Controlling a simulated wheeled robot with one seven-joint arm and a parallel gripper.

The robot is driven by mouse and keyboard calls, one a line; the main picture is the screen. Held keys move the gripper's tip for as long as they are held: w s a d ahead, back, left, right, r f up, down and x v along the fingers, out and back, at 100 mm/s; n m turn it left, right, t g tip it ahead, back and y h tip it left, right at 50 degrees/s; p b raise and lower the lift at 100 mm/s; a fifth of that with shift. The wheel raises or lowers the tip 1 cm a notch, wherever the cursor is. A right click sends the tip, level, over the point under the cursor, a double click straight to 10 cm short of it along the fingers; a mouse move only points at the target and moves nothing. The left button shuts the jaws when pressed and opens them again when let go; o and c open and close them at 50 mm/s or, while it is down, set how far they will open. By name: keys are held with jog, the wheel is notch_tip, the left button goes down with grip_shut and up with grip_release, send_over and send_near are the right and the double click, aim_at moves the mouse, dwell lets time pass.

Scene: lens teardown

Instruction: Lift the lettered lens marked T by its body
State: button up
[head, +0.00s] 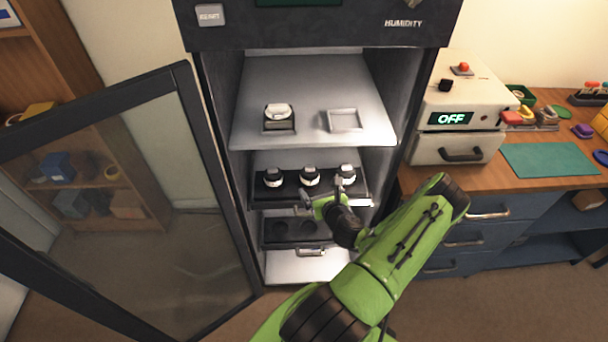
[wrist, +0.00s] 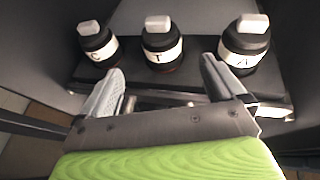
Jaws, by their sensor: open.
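Three black lenses with white caps and white letter bands stand in a row on a dark pulled-out tray in the cabinet. The lens marked T (wrist: 163,45) is in the middle in the wrist view; in the head view the middle lens (head: 309,177) stands between its two neighbours. The lens marked C (wrist: 97,42) is to its left. The right lens (wrist: 245,45) has a tilted letter that looks like A. My gripper (wrist: 163,80) is open and empty, in front of the row. Its fingers point toward the gaps either side of T, apart from it.
The tray (wrist: 280,100) has a front handle bar below my fingers. A shelf (head: 315,100) above holds a lens on a stand (head: 279,117) and an empty square holder (head: 343,120). A lower drawer (head: 280,240) has round recesses. The glass door (head: 130,220) stands open at left.

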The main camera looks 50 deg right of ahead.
aim_at(308, 173)
jog(key=x, duration=1.2)
jog(key=shift+d+b, duration=0.2)
jog(key=shift+b, duration=0.15)
jog(key=shift+r, duration=0.1)
jog(key=c, duration=0.8)
jog(key=shift+c, duration=1.2)
jog(key=shift+r, duration=0.15)
